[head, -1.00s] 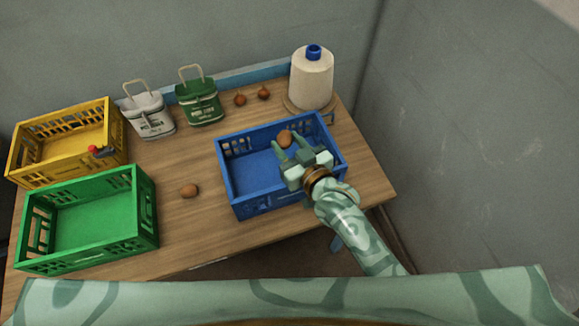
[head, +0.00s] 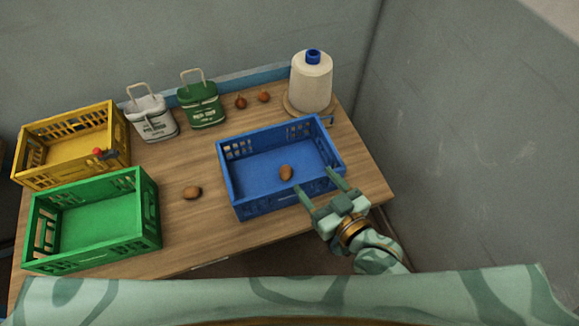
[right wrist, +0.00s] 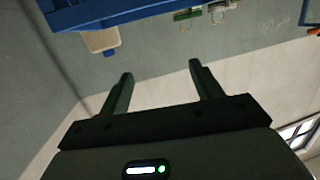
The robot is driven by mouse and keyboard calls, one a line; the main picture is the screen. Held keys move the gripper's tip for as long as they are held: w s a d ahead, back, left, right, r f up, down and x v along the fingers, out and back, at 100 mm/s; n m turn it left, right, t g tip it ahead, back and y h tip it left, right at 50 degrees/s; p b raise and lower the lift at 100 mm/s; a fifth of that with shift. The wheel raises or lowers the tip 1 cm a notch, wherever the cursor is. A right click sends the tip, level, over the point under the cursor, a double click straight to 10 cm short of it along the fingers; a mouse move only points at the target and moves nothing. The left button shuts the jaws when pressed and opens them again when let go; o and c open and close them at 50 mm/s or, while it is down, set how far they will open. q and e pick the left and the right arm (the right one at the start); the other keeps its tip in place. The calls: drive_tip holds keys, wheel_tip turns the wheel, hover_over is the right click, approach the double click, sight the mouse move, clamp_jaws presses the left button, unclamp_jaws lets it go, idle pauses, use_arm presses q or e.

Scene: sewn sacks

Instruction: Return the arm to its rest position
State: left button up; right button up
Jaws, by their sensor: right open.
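My right gripper (head: 320,189) is open and empty at the front right of the blue crate (head: 237,211), with its fingertips near the crate's front wall. In the right wrist view my right gripper (right wrist: 160,78) shows both fingers apart with nothing between them. The blue crate also shows at the top of that view (right wrist: 110,10). A brown egg-shaped thing (head: 286,172) lies inside the blue crate. My left gripper is not in view.
A similar brown thing (head: 192,193) lies on the wooden table (head: 190,235). A green crate (head: 100,250) and a yellow crate (head: 70,142) stand at left.

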drive_tip(key=shift+v, duration=1.7)
drive_tip(key=s+d+f+g+h+b, duration=0.1)
drive_tip(key=s+d+f+g+h, duration=0.2)
drive_tip(key=f, duration=0.7)
drive_tip(key=s+d+f+g, duration=0.2)
drive_tip(key=s+d+f, duration=0.25)
drive_tip(key=f, duration=0.45)
drive_tip(key=s+d+f+g+h+b, duration=0.1)
drive_tip(key=s+d+f+g+h, duration=0.2)
drive_tip(key=f, duration=0.7)
drive_tip(key=s+d+f+m+g+h+b, duration=0.1)
drive_tip(key=s+d+f+g, duration=0.1)
drive_tip(key=s+f, duration=0.5)
drive_tip(key=s+d+f+m+g+b, duration=0.1)
drive_tip(key=s+d+f+g+b, duration=0.1)
drive_tip(key=s+f, duration=0.6)
drive_tip(key=s+d+g, duration=0.1)
drive_tip(key=s+d, duration=0.1)
drive_tip(key=s, duration=0.2)
drive_tip(key=shift+f+h, duration=0.2)
drive_tip(key=shift+h, duration=0.2)
